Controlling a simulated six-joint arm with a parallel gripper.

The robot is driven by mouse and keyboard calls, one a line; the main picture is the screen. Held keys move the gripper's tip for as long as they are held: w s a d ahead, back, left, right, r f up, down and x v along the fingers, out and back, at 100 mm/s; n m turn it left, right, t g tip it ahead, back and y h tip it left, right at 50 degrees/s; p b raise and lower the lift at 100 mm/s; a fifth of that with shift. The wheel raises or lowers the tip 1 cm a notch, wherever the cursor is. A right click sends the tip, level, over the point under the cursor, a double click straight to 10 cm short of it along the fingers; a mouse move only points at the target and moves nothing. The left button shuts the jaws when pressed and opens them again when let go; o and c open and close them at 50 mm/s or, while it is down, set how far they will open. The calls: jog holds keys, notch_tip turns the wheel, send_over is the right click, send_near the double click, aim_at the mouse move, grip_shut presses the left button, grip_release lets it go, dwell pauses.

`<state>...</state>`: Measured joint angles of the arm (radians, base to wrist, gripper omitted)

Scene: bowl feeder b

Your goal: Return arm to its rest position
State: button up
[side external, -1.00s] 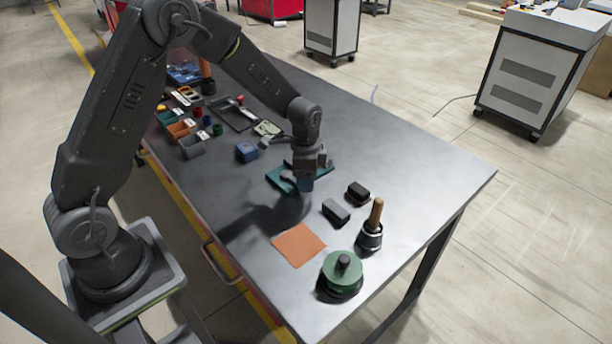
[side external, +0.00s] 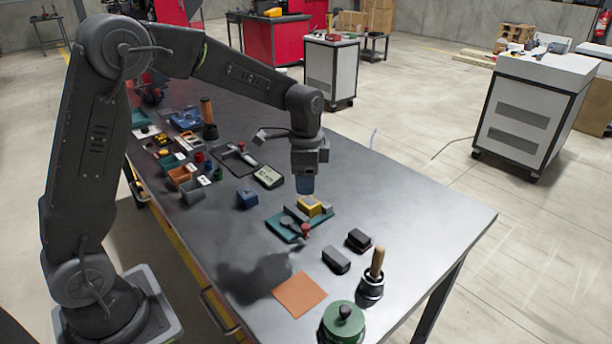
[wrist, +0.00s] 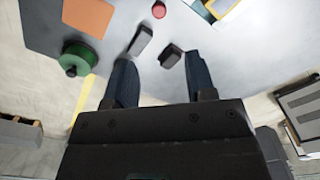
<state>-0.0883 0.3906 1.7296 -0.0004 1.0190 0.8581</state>
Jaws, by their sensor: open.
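My gripper (side external: 305,184) hangs from my arm above the middle of the dark grey table (side external: 420,215), pointing down. In the side external view it is just above and behind a teal tray (side external: 275,224) that bears a yellow block (side external: 309,205) and a red-topped piece (side external: 305,231). There is a clear gap between the fingertips and the tray. In the wrist view the two blue fingers of my gripper (wrist: 160,75) stand apart with nothing held between them.
Two dark blocks (side external: 336,260), a wooden-handled tool (side external: 374,270), an orange mat (side external: 299,294) and a green round piece (side external: 343,325) lie toward the front. A blue block (side external: 247,198) and several small bins (side external: 192,191) stand at left. The table's right side is clear.

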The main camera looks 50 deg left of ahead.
jog(key=shift+r, duration=0.3)
jog(key=s+d+r+n+t, duration=0.2)
jog(key=s+r+n, duration=0.1)
jog(key=s+r, duration=0.55)
jog(key=s+d+r+n+t, duration=0.1)
jog(key=s+n, duration=0.4)
jog(key=s, duration=1)
jog(key=d+t, duration=0.1)
jog(key=t, duration=0.1)
jog(key=shift+n+t, duration=0.3)
jog(key=shift+n, duration=0.1)
